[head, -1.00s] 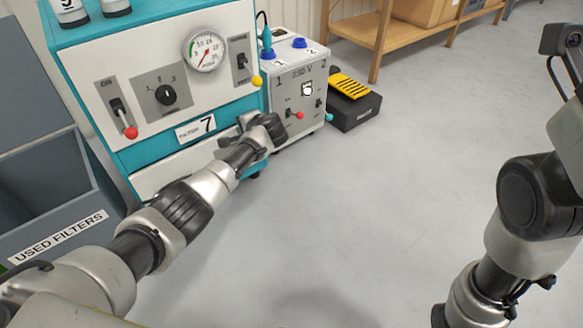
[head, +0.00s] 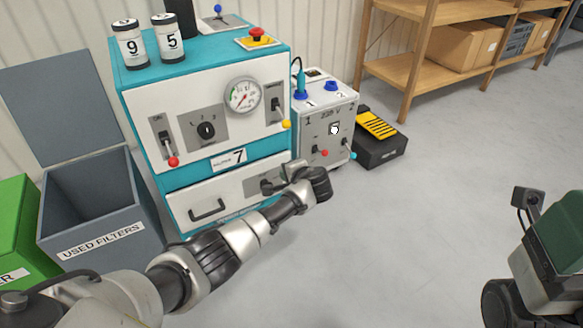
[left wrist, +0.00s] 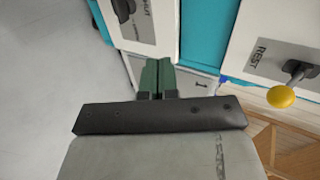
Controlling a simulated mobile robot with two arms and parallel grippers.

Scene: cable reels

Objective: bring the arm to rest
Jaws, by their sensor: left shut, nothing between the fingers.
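My left arm reaches in from the lower left of the head view. Its wrist end is in front of the lower right of a teal and white machine (head: 210,165), and the fingers are hard to make out there. In the left wrist view my left gripper (left wrist: 157,75) has its green fingers together and empty. They point toward the machine front; I cannot tell whether they touch it. A yellow-balled lever (left wrist: 281,97) marked REST is to their right. My right arm is at the lower right of the head view, with a dark green part (head: 562,225) cut off by the edge.
A white box with numbered blue sockets (head: 326,125) and a black-yellow pedal (head: 378,128) stand right of the machine. A grey used-filters bin (head: 95,210) and a green bin (head: 22,235) stand left. Two canisters (head: 150,40) are on top. Open floor lies at right, before wooden shelves (head: 410,70).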

